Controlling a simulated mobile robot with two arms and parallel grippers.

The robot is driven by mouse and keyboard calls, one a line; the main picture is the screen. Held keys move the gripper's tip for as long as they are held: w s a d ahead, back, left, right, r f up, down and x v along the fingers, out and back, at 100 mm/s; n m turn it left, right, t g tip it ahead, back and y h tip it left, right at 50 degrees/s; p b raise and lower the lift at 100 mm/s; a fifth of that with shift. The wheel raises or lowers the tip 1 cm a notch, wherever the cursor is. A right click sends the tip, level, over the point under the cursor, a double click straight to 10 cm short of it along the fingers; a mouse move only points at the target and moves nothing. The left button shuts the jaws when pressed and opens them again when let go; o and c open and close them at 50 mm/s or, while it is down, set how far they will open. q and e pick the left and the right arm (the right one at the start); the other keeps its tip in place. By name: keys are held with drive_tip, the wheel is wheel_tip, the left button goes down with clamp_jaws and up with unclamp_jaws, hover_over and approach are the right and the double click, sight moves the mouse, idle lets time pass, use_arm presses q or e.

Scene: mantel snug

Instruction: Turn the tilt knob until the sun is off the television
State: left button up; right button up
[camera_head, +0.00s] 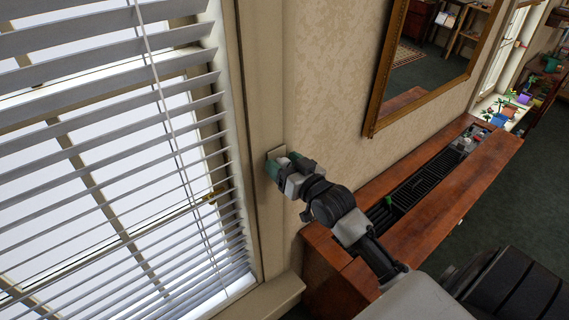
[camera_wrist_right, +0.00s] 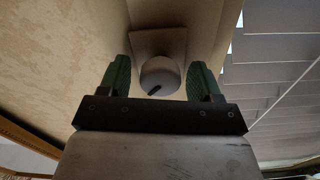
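The tilt knob (camera_wrist_right: 160,76) is a round pale knob with a dark pointer mark on a square plate (camera_wrist_right: 158,42), seen in the right wrist view. The plate also shows on the window frame in the head view (camera_head: 276,153). My right gripper (camera_wrist_right: 161,80) has its green fingers apart, one on each side of the knob, with visible gaps between them and it. In the head view my right gripper (camera_head: 283,168) is up at the plate and hides the knob. The white slatted blind (camera_head: 120,150) has tilted slats with bright gaps between them. The television and my left gripper are not in view.
A wooden cabinet (camera_head: 455,180) with a dark grille top runs along the wall below a framed mirror (camera_head: 430,60). The window sill (camera_head: 265,300) juts out below the knob. Potted plants (camera_head: 505,108) stand at the far right.

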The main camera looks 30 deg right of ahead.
drive_tip(key=s+b, duration=0.3)
drive_tip(key=s, duration=0.7)
drive_tip(key=shift+s+d, duration=0.4)
drive_tip(key=shift+d, duration=0.05)
